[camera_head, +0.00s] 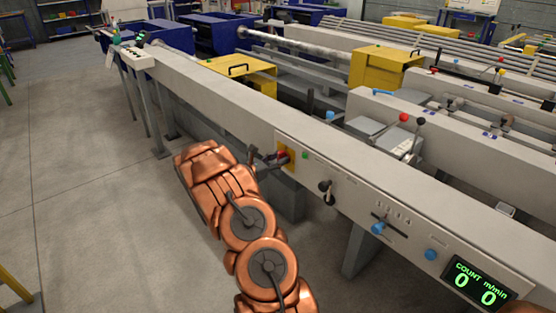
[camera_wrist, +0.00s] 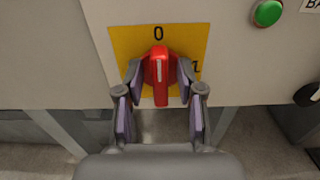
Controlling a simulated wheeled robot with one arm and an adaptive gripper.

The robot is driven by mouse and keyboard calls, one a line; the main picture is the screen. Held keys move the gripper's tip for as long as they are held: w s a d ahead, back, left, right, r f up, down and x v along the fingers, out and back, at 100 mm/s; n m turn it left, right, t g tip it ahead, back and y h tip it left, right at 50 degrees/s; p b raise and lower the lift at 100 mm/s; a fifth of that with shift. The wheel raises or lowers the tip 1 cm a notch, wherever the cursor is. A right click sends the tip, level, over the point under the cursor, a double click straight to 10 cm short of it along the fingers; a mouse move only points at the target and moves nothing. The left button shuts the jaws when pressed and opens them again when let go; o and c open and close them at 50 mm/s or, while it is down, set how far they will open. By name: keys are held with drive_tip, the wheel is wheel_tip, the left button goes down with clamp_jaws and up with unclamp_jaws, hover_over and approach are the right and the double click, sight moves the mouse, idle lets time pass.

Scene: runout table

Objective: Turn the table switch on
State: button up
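The table switch is a red rotary knob (camera_wrist: 160,74) on a yellow plate (camera_wrist: 128,42) marked 0 above and 1 at the right. Its handle stands vertically, with its white line in line with the 0. My gripper (camera_wrist: 160,82) is at the knob, one finger on each side. The fingers are open, with narrow gaps showing beside the lower handle; contact at the knob's round base is unclear. In the head view the yellow plate (camera_head: 291,161) shows on the front panel, and my gripper (camera_head: 276,157) reaches it from the left.
A green button (camera_wrist: 268,13) sits right of the plate. A black lever (camera_head: 326,190), blue knobs (camera_head: 431,255) and a green-lit count display (camera_head: 477,284) reading 0 and 0 lie further right on the panel. The floor left of the table is clear.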

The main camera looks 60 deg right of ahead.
clamp_jaws()
